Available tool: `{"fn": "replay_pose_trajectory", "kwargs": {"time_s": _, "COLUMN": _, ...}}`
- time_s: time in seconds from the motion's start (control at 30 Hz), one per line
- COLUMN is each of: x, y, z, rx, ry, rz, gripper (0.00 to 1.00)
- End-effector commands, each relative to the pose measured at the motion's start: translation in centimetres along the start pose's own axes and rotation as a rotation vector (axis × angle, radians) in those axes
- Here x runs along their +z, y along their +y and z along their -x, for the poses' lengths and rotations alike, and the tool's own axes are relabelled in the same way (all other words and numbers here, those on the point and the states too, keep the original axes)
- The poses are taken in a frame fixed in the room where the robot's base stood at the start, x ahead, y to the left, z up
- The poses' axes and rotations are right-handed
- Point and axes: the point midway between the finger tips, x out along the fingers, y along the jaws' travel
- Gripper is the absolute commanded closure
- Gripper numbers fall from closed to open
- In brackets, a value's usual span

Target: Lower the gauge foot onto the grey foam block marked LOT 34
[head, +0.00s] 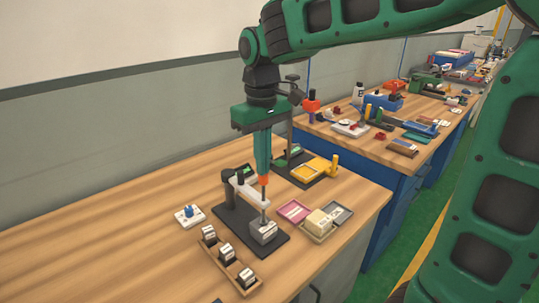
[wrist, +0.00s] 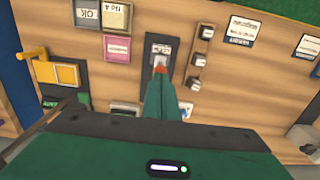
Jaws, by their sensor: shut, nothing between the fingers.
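The gauge stand has a black base (head: 228,214), a dark post and a white arm (head: 248,190). Its thin rod runs down from the arm towards a grey block (head: 264,232) on the base; I cannot tell whether the foot touches it. The block has a white label, also in the wrist view (wrist: 160,50); its print is too small to read. In the wrist view the gripper (wrist: 162,71) hides part of the stand.
A wooden rack (head: 214,248) with three labelled grey blocks lies in front of the stand. A small white plate with a blue knob (head: 189,213) is left. A pink tray (head: 294,211) and a cream block (head: 320,222) are right. A yellow fixture (head: 312,170) stands behind.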

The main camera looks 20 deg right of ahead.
Motion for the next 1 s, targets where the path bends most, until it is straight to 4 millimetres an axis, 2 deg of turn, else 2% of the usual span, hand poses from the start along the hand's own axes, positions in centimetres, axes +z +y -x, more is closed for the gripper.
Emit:
{"fn": "replay_pose_trajectory", "kwargs": {"time_s": 0.27, "x": -0.1, "y": -0.1, "z": 0.0, "rx": 0.0, "ry": -0.001, "rz": 0.003, "gripper": 1.0}}
{"fn": "replay_pose_trajectory", "kwargs": {"time_s": 0.43, "x": -0.1, "y": -0.1, "z": 1.1, "rx": 0.0, "ry": 0.002, "rz": 0.002, "gripper": 1.0}}
{"fn": "replay_pose_trajectory", "kwargs": {"time_s": 1.0, "x": -0.1, "y": -0.1, "z": 11.9, "rx": 0.0, "ry": 0.001, "rz": 0.003, "gripper": 1.0}}
